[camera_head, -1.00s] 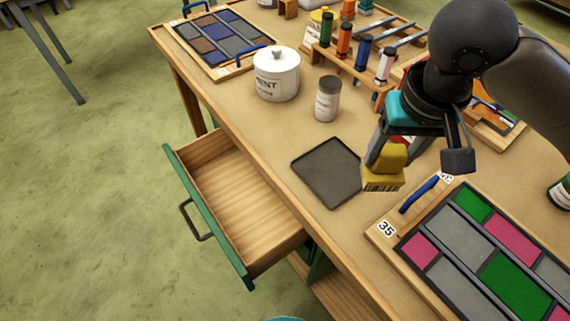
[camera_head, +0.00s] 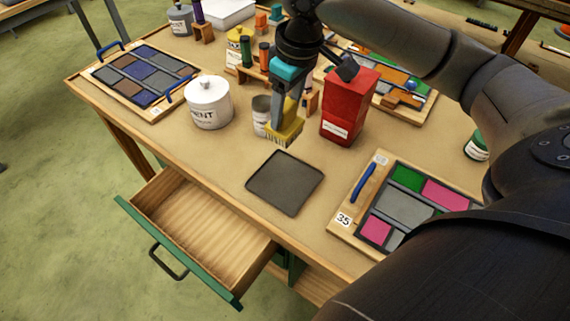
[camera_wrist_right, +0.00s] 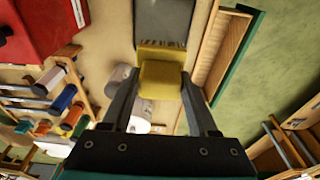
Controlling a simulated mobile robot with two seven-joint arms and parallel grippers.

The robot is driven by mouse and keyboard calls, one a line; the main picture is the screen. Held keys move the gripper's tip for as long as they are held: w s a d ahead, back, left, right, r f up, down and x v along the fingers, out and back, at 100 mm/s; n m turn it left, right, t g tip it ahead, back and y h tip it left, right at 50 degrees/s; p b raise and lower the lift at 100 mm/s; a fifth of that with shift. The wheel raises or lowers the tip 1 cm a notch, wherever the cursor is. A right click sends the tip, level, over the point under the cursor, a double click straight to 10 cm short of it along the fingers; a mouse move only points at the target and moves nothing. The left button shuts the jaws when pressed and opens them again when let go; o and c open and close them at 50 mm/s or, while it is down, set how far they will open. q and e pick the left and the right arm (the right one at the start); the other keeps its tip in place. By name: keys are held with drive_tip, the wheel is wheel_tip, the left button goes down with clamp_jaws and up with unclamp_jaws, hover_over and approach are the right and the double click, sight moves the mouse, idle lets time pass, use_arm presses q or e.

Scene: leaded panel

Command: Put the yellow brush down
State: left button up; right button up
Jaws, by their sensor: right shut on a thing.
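The yellow brush (camera_head: 285,131) is held by my right gripper (camera_head: 282,112), bristles down, in the air over the bench. In the head view it appears just beyond the far edge of the dark square tray (camera_head: 285,184). In the right wrist view the brush (camera_wrist_right: 161,77) sits between the two fingers of my right gripper (camera_wrist_right: 160,88), which are shut on it. The dark tray (camera_wrist_right: 163,22) also shows there, past the bristles, empty. My left gripper is not in view.
A white lidded pot (camera_head: 208,105) and a grey jar (camera_head: 261,116) stand left of the brush. A red box (camera_head: 347,108) stands right. A panel (camera_head: 410,205) with a blue handle lies front right. The drawer (camera_head: 200,230) is open and empty.

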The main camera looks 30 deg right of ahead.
sight(294, 127)
wheel_tip(294, 127, down, 17)
drive_tip(key=b, duration=0.3)
drive_tip(key=shift+r, duration=0.2)
drive_tip(key=shift+f, duration=0.1)
drive_tip(key=shift+f, duration=0.15)
drive_tip(key=o, duration=1.3)
drive_tip(key=r, duration=0.4)
drive_tip(key=s+r+p, duration=0.1)
drive_tip(key=r, duration=0.3)
drive_tip(key=r+p, duration=0.1)
drive_tip(key=r, duration=0.3)
drive_tip(key=shift+s+d+r, duration=0.1)
drive_tip(key=shift+s+d, duration=0.2)
drive_tip(key=shift+s, duration=0.05)
